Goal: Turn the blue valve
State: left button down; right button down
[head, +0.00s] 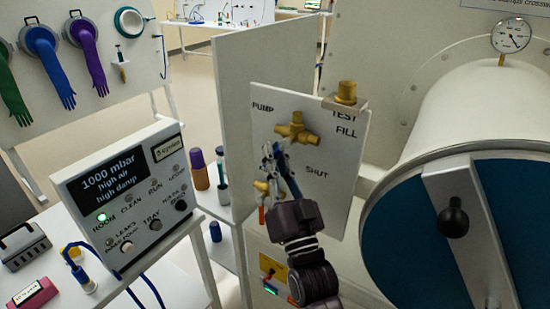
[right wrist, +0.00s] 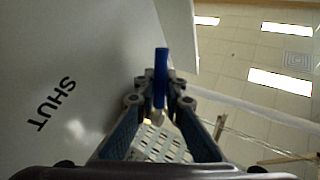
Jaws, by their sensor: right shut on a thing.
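The blue valve handle (right wrist: 161,70) stands as a narrow blue bar between the fingertips of my right gripper (right wrist: 160,88) in the right wrist view. The fingers are closed on it from both sides. In the head view my right gripper (head: 279,160) is at the front of the pale valve panel (head: 345,190), just below a brass fitting (head: 296,131). The gripper covers most of the valve there, so the handle's angle is hard to tell. The panel carries the words PUMP, TEST, FILL and SHUT. My left gripper is not in view.
A large cylinder with a blue door (head: 400,240) and a gauge (head: 511,36) stands close on the right. A control box (head: 125,195) reads 1000 mbar on the left. Another brass valve with a red-orange handle (head: 262,214) is low on the panel.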

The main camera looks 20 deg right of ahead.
jog(key=c, duration=2)
grip_release()
jog(key=v, duration=1.2)
